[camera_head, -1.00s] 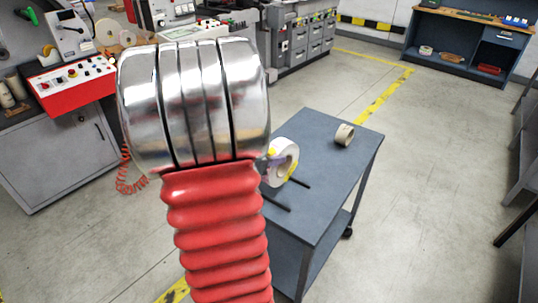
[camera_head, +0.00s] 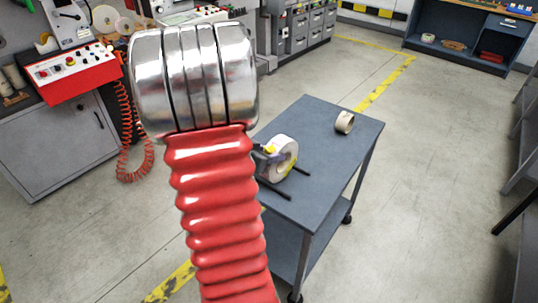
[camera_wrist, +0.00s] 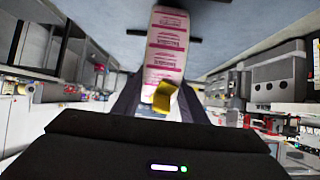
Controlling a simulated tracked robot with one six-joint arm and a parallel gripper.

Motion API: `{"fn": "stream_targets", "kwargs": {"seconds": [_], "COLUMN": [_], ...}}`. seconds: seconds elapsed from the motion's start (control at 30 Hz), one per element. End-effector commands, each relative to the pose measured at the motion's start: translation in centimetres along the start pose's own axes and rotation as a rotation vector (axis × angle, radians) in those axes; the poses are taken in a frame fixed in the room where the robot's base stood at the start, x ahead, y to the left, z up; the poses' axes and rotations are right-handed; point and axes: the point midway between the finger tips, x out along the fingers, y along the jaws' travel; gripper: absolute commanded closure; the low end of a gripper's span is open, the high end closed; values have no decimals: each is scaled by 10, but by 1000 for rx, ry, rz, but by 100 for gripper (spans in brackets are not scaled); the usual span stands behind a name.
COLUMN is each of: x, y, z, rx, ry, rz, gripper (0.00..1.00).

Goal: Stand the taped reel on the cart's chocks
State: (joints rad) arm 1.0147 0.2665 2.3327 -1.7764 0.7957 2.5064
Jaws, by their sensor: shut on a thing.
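The taped reel (camera_head: 284,152) is a white roll with a yellow tape tab. It is upright over the cart (camera_head: 325,135), low between two dark bars, the chocks (camera_head: 279,190). I cannot tell whether it touches them. In the wrist view the reel's pink-printed face (camera_wrist: 166,45) runs up between the two bar ends, with the yellow tab (camera_wrist: 164,97) near my gripper. My gripper (camera_head: 268,158) is shut on the reel from the left and is partly hidden behind my red and silver arm.
A small tan roll (camera_head: 344,122) lies on the cart's far right side. The rest of the cart top is clear. A grey cabinet with a red control panel (camera_head: 72,72) stands at the left. A blue bench (camera_head: 465,40) stands at the back right. Floor around the cart is free.

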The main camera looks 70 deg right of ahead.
Motion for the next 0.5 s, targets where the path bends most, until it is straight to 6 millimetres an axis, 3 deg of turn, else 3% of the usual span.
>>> {"fn": "stream_targets", "kwargs": {"seconds": [0.17,0.2,0.5], "x": [0,0,0], "y": [0,0,0], "z": [-2,-2,0], "rx": [1,1,0], "ry": [3,3,1], "rz": [0,-1,0], "gripper": [100,58,39]}}
